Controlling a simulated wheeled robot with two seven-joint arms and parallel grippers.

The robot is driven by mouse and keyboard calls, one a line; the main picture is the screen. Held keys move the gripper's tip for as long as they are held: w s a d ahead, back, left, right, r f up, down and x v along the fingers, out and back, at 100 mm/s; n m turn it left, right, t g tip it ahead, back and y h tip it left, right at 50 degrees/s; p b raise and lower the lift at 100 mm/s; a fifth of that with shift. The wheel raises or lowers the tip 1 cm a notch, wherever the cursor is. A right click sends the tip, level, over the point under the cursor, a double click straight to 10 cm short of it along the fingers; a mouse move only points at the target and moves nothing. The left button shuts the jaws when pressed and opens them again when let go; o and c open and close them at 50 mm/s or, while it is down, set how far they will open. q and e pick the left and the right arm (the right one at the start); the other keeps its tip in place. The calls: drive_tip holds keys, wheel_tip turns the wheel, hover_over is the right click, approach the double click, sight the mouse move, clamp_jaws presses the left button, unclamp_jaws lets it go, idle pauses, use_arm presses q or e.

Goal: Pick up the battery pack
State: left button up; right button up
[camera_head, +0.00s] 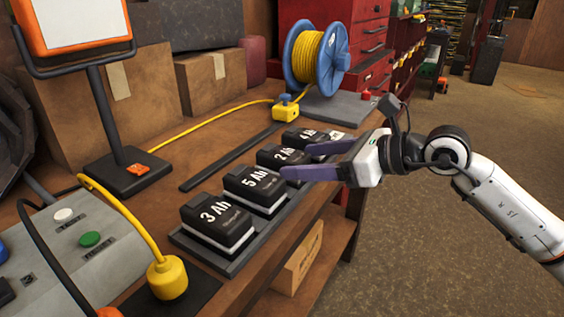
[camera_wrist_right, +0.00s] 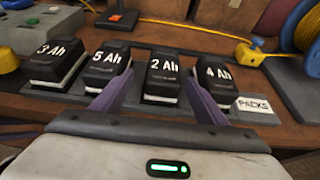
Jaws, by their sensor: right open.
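Black battery packs stand in a row on a dark tray (camera_head: 236,264) along the bench edge: 3 Ah (camera_head: 217,222), 5 Ah (camera_head: 255,188), 2 Ah (camera_head: 276,156) and 4 Ah (camera_head: 303,135). My right gripper (camera_head: 297,161) is open and empty, its purple fingers reaching from the right towards the 2 Ah pack. In the right wrist view, the 2 Ah pack (camera_wrist_right: 163,76) appears between the open fingers (camera_wrist_right: 154,82), ahead of them. One finger overlaps the 5 Ah pack (camera_wrist_right: 107,68), the other the 4 Ah pack (camera_wrist_right: 214,78). Contact is not visible. My left gripper is not in view.
A PACKS label (camera_wrist_right: 254,106) sits at the tray's end. A yellow cable reel (camera_head: 318,55) stands at the back. A grey control box (camera_head: 75,250) and yellow plug (camera_head: 167,278) are at the left. Cardboard boxes (camera_head: 150,95) line the back. Open floor (camera_head: 450,150) lies right of the bench.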

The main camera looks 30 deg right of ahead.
sight(283, 158)
drive_tip(key=shift+w+a+f, duration=0.15)
drive_tip(key=shift+w+a, duration=0.1)
drive_tip(key=shift+w, duration=0.2)
drive_tip(key=p+x, duration=0.1)
drive_tip(key=x, duration=0.3)
drive_tip(key=shift+w, duration=0.5)
drive_tip(key=shift+w+f, duration=0.15)
drive_tip(key=shift+w, duration=0.1)
drive_tip(key=shift+c, duration=0.4)
drive_tip(key=c, duration=1.4)
